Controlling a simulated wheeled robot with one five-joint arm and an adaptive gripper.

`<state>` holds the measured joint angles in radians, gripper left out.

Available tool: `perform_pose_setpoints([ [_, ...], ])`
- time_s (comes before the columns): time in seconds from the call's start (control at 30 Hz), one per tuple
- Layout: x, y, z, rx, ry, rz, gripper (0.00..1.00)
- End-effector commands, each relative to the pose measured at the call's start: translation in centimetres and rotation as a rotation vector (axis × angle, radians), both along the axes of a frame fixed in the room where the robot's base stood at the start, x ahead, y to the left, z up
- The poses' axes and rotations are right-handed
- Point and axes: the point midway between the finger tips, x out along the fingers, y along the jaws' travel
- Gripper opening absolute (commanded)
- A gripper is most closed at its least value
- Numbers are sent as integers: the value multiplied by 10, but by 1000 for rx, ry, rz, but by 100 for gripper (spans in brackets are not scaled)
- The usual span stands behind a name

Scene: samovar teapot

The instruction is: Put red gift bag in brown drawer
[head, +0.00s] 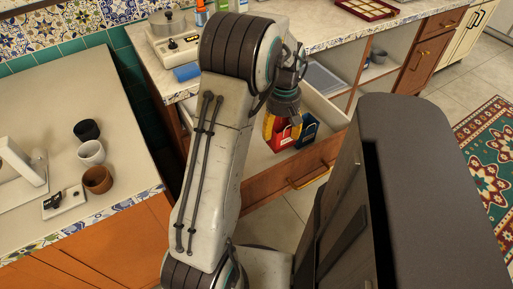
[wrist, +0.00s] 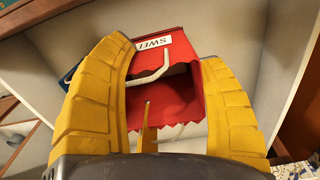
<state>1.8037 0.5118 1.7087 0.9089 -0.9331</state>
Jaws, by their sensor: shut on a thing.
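My gripper (head: 270,124) reaches down into the open brown drawer (head: 292,183), which has a pale interior and a brown wooden front. The red gift bag (head: 283,139) is at my gripper, inside the drawer's outline. In the wrist view, my gripper's yellow fingers (wrist: 160,105) are on both sides of the red gift bag (wrist: 172,90), shut on it. The bag shows a white label and a white rope handle, and its zigzag mouth is open. I cannot tell whether its bottom touches the drawer floor.
A blue bag (head: 307,129) is in the drawer just right of the red one. Open shelves (head: 345,65) lie behind. The left counter (head: 50,100) holds several cups, and a kitchen scale (head: 177,45) stands on the back counter.

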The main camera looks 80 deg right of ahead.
Motion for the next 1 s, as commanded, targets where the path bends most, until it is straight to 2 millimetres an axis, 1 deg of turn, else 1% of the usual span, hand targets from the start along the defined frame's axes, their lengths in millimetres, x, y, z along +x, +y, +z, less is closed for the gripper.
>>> perform_pose_setpoints([
  [0.03,11,3,-7,3,-1,5,43],
  [0.2,39,11,-25,3,-2,4,43],
  [0.4,61,17,-38,3,-2,2,43],
  [0.5,66,18,-41,1,-2,1,43],
  [0.67,68,19,-46,3,-2,-1,43],
  [0.9,68,19,-74,3,-2,-1,43],
  [1.0,68,19,-80,3,-2,-1,43],
])
